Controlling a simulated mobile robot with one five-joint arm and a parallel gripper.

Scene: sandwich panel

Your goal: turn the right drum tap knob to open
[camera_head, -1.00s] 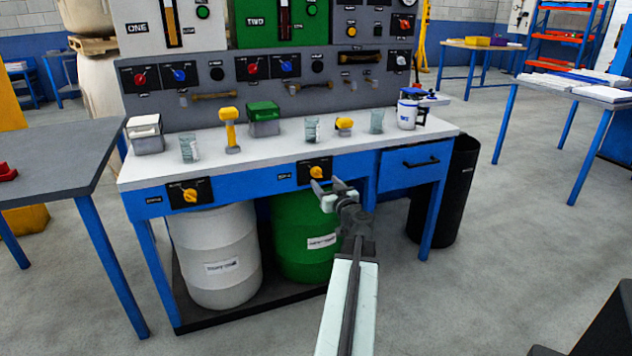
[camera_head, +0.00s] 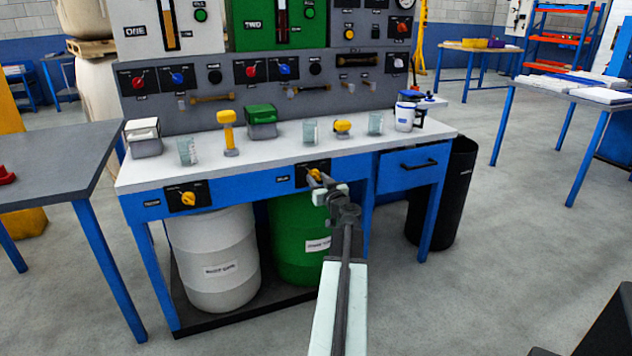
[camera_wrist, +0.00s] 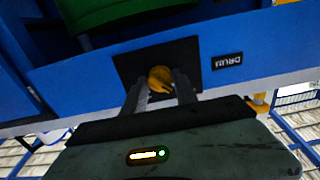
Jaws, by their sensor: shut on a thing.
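The right drum tap knob (camera_head: 314,174) is yellow and sits on a black plate on the blue front rail of the bench, above the green drum (camera_head: 285,240). It also shows in the wrist view (camera_wrist: 160,79), with a finger on each side of it. My gripper (camera_head: 320,186) is at this knob and shut on it. In the head view the gripper hides part of the knob and plate. The left drum tap knob (camera_head: 188,198) is yellow on a similar black plate above the white drum (camera_head: 215,260).
The bench top (camera_head: 270,150) holds beakers, a yellow stand (camera_head: 229,132) and a blue-lidded jar (camera_head: 406,113). A drawer (camera_head: 412,165) is right of the knob. A black bin (camera_head: 455,195) stands at the right end. A grey table (camera_head: 60,155) is at the left.

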